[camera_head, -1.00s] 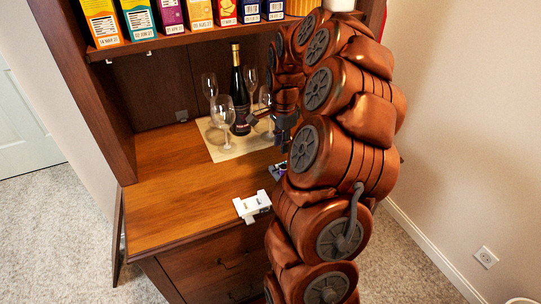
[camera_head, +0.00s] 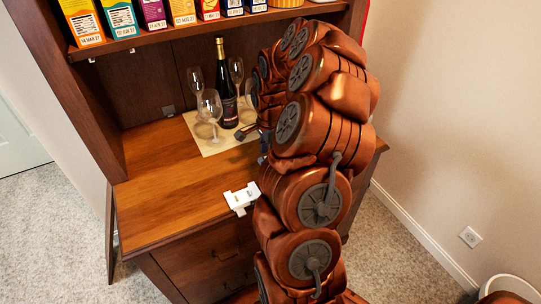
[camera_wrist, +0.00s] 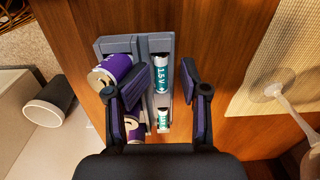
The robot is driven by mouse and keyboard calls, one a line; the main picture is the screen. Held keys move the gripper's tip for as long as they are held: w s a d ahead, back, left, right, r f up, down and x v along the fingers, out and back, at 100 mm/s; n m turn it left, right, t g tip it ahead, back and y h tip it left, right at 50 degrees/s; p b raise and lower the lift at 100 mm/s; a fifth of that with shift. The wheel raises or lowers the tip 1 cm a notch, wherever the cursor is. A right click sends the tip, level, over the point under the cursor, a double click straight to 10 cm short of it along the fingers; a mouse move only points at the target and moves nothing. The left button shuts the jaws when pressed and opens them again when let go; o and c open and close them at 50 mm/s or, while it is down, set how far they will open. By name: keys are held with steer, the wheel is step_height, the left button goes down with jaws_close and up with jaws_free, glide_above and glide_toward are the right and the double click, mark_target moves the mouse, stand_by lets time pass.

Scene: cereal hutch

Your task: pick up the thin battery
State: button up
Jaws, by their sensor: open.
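A grey battery holder (camera_wrist: 123,45) lies on the wooden counter in the wrist view. Its right-hand slot has two thin white and teal batteries, end to end: an upper one marked 1.5 V (camera_wrist: 161,75) and a lower one (camera_wrist: 164,119). Thick purple batteries (camera_wrist: 116,68) lie on its left side. My gripper (camera_wrist: 161,66) is open above the holder, its fingers on either side of the upper thin battery. I cannot tell whether they touch anything. In the head view my arm hides the holder and most of the gripper.
A dark bottle (camera_head: 226,90) and several wine glasses (camera_head: 209,106) stand on a pale mat (camera_head: 210,148) at the back, close to the gripper. A white object (camera_head: 241,198) sits at the counter's front edge. Cartons (camera_head: 119,17) line the shelf above. The counter's left is clear.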

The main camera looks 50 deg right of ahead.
steer(key=shift+o, duration=0.3)
steer(key=shift+f, duration=0.3)
steer(key=shift+r, duration=0.1)
jaws_close()
step_height(320, 180, up, 10)
steer(key=b, duration=0.1)
steer(key=shift+b, duration=0.3)
